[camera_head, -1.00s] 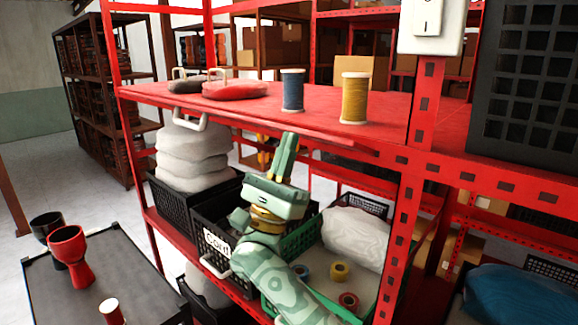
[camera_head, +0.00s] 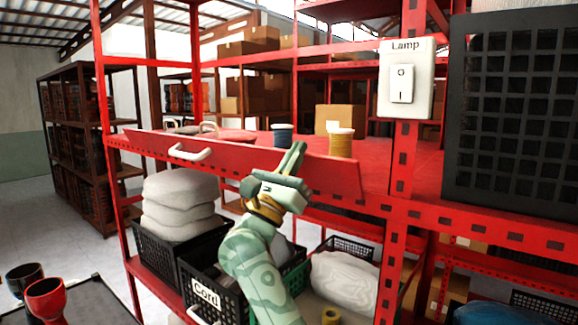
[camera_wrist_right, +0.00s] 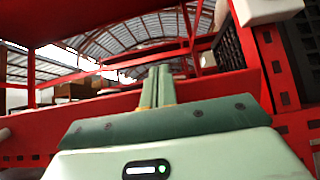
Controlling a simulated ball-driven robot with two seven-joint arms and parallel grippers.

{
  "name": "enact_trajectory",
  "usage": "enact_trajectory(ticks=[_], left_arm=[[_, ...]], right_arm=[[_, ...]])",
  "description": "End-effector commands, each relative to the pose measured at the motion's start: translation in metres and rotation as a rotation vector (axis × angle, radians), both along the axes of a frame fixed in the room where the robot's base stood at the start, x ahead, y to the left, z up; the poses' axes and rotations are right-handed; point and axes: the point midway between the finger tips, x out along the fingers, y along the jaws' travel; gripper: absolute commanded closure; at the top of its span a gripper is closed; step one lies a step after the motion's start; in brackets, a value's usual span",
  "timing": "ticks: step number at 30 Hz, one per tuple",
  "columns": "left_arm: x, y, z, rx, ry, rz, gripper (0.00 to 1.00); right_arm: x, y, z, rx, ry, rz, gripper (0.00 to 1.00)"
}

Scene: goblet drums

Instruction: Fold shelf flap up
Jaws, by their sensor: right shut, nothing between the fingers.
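The shelf flap (camera_head: 235,163) is a long red panel along the front edge of the red shelf, with a white handle (camera_head: 190,153) near its left end. It stands raised and tilted, its face toward me, and hides the lower parts of the things behind it. My right gripper (camera_head: 293,152) is shut and empty, fingers pointing up in front of the flap's right half. I cannot tell whether they touch it. In the right wrist view the closed fingers (camera_wrist_right: 158,78) stand before a red surface. My left gripper is not in view.
Blue (camera_head: 283,134) and yellow (camera_head: 340,142) spools stand behind the flap, beside a red bag (camera_head: 225,135). A lamp switch (camera_head: 404,82) is on the right post. Red goblet drum (camera_head: 46,300) stands at lower left.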

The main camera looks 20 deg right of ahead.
Motion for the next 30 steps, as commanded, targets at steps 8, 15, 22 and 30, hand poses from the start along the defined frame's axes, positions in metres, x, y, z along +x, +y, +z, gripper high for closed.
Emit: enact_trajectory(ticks=[8,15,22,30], left_arm=[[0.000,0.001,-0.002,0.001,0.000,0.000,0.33],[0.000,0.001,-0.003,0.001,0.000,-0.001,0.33],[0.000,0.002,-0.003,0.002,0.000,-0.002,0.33],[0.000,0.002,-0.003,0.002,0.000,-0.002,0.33]], right_arm=[[0.007,-0.013,0.006,-0.006,0.001,-0.004,1.00],[0.010,-0.017,0.007,-0.005,0.001,-0.004,1.00],[0.010,-0.018,0.008,-0.005,0.001,-0.004,1.00],[0.010,-0.018,0.007,-0.004,0.002,-0.004,1.00]])
